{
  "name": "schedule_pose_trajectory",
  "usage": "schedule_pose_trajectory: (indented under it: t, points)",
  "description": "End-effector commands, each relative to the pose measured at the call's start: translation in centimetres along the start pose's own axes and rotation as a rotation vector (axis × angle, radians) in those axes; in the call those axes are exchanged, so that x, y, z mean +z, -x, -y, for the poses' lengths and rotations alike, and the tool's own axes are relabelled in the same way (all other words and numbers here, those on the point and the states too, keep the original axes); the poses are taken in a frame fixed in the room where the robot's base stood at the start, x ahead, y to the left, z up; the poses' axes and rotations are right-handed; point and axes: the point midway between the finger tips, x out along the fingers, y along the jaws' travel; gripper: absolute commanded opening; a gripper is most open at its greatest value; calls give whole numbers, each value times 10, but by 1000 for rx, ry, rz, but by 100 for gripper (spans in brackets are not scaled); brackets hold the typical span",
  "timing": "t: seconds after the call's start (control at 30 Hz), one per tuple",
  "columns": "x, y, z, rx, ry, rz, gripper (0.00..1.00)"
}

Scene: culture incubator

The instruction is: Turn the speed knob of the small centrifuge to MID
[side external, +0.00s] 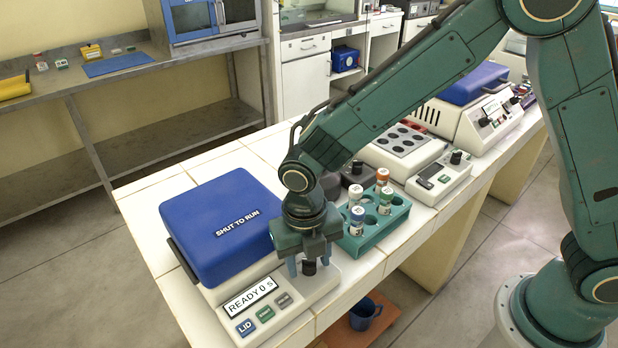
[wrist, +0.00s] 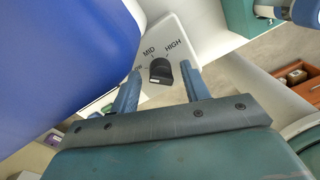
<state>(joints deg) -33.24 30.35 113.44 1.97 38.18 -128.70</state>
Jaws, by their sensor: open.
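The small centrifuge (side external: 212,287) stands at the near end of the white bench, with its blue lid (side external: 222,222) down and marked SHUT TO RUN. Its display (side external: 250,297) reads READY 0 s. The black speed knob (wrist: 160,71) is at the right of its front panel; it also shows in the side view (side external: 309,268). MID (wrist: 149,52) and HIGH (wrist: 173,48) are legible; the LOW label is partly covered by a finger.
A teal tube rack (side external: 375,232) with several capped tubes stands close to the right of my gripper. LID, green and grey buttons (side external: 265,314) lie left of the knob. More devices (side external: 405,148) stand farther back. The bench's front edge is close by.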

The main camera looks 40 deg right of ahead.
Motion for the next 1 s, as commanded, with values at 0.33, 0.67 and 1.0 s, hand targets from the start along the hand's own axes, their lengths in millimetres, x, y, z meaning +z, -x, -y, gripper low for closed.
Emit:
schedule_pose_trajectory:
  t: [0.33,0.67,1.0]
  points:
    - [0,16,0,0,-1,1,46]
    - [1,66,-1,4,-1,4,46]
    - [0,119,0,3,0,2,46]
